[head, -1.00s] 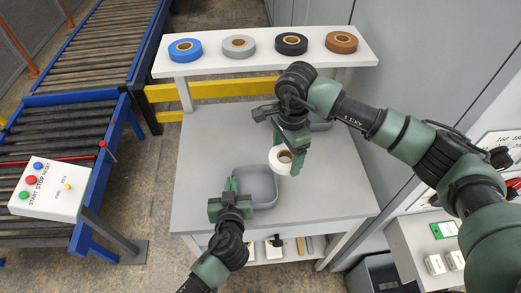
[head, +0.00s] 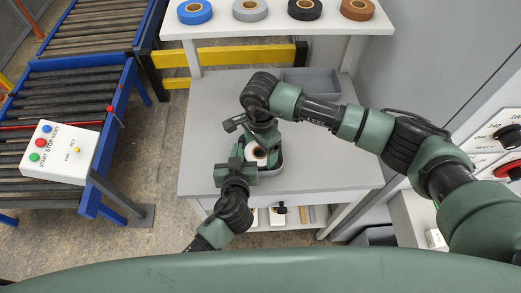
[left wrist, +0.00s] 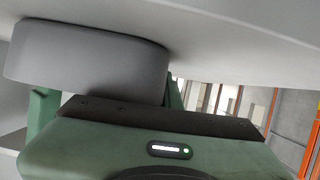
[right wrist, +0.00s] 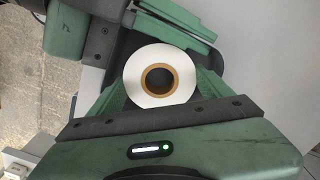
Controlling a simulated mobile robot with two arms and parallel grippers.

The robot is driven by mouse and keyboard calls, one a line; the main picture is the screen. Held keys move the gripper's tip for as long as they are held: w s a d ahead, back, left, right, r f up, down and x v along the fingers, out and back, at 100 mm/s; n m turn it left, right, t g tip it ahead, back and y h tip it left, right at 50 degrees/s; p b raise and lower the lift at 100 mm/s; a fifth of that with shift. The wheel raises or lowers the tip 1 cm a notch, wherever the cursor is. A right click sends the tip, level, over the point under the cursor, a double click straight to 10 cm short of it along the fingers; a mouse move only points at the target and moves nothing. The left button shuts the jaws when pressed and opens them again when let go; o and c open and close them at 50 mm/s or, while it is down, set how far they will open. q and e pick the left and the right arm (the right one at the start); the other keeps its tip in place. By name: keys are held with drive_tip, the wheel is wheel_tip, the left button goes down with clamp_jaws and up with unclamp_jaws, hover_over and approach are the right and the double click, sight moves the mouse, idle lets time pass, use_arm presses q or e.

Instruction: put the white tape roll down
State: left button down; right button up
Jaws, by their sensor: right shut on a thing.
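The white tape roll (right wrist: 134,82) with a brown core is between the fingers of my right gripper (right wrist: 160,85), which is shut on it. In the head view the roll (head: 250,153) is over or inside the near grey bin (head: 277,168); I cannot tell whether it touches the bin's floor. My right gripper (head: 259,148) partly covers the bin. My left gripper (head: 240,165) is at the bin's left side. In the left wrist view, my left gripper's fingers (left wrist: 105,100) are apart, with the grey bin wall (left wrist: 90,60) close in front.
A second grey bin (head: 310,80) stands at the back of the grey table (head: 215,110). Blue (head: 195,16), grey (head: 250,14), black (head: 304,14) and brown (head: 357,14) tape rolls lie on the white shelf (head: 225,29). A roller conveyor (head: 60,105) is on the left.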

drive_tip(key=shift+f, duration=0.4)
drive_tip(key=o, duration=1.6)
drive_tip(key=shift+f, duration=0.15)
drive_tip(key=shift+c, duration=0.2)
wheel_tip(320, 180, up, 12)
drive_tip(key=shift+r, duration=0.2)
use_arm(q)
drive_tip(key=c, duration=1.6)
unclamp_jaws()
drive_tip(key=shift+s, duration=0.1)
